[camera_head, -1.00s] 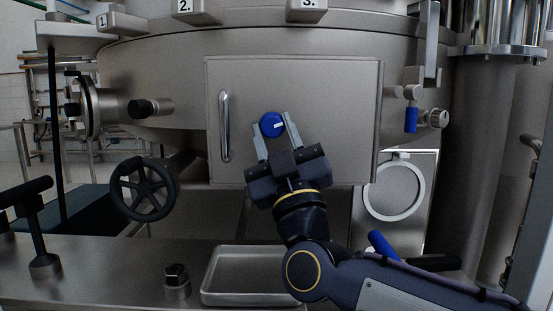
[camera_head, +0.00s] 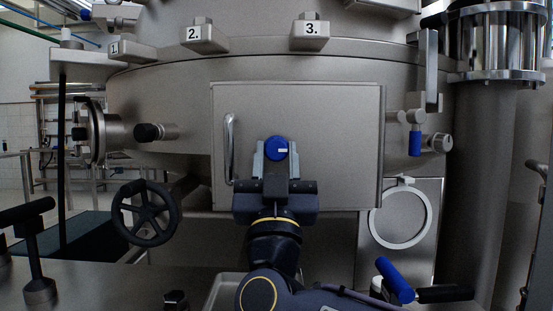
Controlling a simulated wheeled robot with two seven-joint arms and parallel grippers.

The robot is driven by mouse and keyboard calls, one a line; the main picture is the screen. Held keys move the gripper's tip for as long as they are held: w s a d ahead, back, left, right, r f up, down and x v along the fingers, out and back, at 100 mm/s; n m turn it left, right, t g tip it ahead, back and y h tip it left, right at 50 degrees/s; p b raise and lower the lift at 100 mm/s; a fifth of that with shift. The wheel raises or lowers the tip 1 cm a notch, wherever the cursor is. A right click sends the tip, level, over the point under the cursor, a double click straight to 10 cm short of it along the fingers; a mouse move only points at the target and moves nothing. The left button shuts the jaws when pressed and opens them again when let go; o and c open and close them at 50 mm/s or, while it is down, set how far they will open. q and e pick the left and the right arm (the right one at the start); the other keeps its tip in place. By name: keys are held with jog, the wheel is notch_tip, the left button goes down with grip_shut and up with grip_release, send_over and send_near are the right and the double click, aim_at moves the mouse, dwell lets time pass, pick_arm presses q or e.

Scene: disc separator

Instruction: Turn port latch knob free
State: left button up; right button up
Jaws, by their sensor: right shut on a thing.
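The blue round knob (camera_head: 276,148) sits on the flat metal door panel (camera_head: 335,120) of the large vessel. A short white mark shows on the right part of its face, lying about level. My right gripper (camera_head: 276,157) comes up from below, with one finger at each side of the knob, and is shut on it. The fingers cover the knob's lower sides. My left gripper is not in view.
A vertical door handle (camera_head: 230,150) stands left of the knob. A black handwheel (camera_head: 146,213) is at the left. A blue-handled valve (camera_head: 415,140) is right of the panel, and a blue lever (camera_head: 395,280) is at lower right. A metal tray (camera_head: 222,290) is partly hidden below.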

jog(key=o, duration=1)
jog(key=v, duration=0.7)
jog(key=shift+s+f, duration=0.15)
jog(key=shift+s, duration=0.05)
